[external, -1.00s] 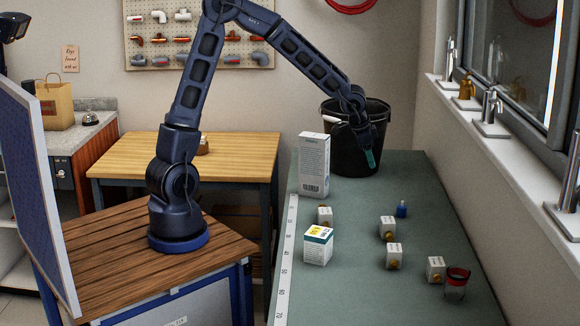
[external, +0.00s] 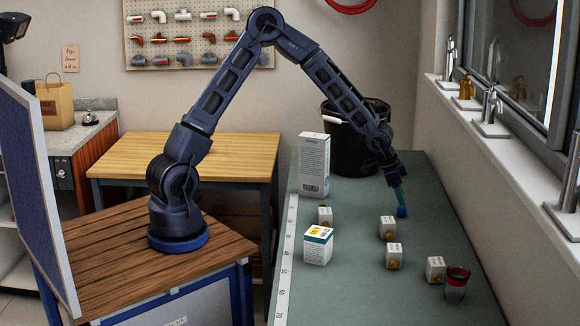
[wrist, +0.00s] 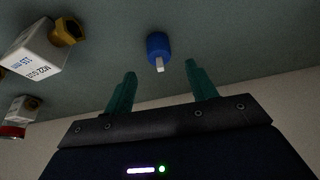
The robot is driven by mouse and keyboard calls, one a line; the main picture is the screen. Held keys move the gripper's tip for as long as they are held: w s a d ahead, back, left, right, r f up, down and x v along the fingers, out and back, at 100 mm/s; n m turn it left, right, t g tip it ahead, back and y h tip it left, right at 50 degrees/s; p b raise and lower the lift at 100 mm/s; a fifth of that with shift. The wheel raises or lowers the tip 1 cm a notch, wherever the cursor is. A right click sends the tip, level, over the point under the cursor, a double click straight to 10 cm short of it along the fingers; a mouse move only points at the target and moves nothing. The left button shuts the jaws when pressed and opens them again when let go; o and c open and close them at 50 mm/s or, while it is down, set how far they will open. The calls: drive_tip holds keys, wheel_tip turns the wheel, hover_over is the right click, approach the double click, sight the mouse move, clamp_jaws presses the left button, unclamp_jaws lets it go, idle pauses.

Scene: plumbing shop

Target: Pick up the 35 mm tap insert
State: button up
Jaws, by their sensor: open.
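A small blue cylinder with a pale stem, which looks like the tap insert (external: 402,212), stands on the green-grey worktop; no size mark is readable on it. In the wrist view the insert (wrist: 158,46) lies just beyond the fingertips, roughly midway between them, with its stem toward me. My gripper (external: 397,193) points down close above the insert. In the wrist view my gripper (wrist: 161,68) has its two teal fingers spread apart, with nothing between them. I cannot tell from the external view whether a fingertip touches the insert.
White boxes with brass fittings stand nearby, one (external: 387,227) just left and in front of the insert; one (wrist: 38,48) shows in the wrist view. A tall white carton (external: 313,165) and a black bucket (external: 345,150) stand behind left. The worktop (external: 445,225) right of the insert is clear.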

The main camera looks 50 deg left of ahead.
sight(404, 207)
drive_tip(key=shift+x, duration=2.75)
drive_tip(key=c, duration=1.1)
